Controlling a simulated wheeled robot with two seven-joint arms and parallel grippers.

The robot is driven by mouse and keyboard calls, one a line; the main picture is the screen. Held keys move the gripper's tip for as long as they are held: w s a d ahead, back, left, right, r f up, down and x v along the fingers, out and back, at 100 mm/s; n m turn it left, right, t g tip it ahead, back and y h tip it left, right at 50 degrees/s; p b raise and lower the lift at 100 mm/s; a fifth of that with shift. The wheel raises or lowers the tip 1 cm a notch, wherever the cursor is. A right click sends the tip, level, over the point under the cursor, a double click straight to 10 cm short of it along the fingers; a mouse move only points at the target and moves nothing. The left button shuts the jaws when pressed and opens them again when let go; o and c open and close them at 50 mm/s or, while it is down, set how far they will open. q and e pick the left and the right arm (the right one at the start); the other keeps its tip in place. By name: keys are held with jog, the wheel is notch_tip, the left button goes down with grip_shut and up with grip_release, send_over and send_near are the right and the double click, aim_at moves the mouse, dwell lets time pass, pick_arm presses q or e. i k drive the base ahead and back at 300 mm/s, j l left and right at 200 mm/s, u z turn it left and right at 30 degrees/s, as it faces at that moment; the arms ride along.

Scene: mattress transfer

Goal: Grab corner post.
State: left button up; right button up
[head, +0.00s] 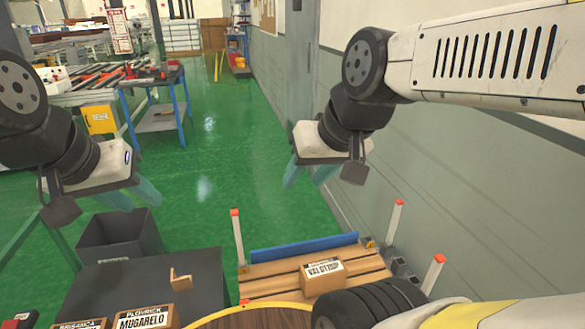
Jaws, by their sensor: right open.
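White corner posts with orange-red tips stand around a slatted wooden pallet (258,285): one post at its left (238,240), one at its back right (395,224) and one at its right (434,272). My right gripper (308,177) is open and empty, with teal fingers apart, in the air above and beyond the pallet, touching no post. My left gripper (132,196) hangs at the left, fingers apart and empty, above the dark bin. A small L-shaped wooden piece (181,282) sits on the dark table.
A labelled carton (322,276) lies on the pallet, with a blue bar (303,247) along its back edge. A dark bin (118,234) stands behind the dark table (205,268), which bears more cartons (143,319). A grey wall (435,165) bounds the right; green floor (220,150) is clear ahead.

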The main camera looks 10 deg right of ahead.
aim_at(400, 203)
jog(key=l+u, duration=0.1)
jog(key=l, duration=1.75)
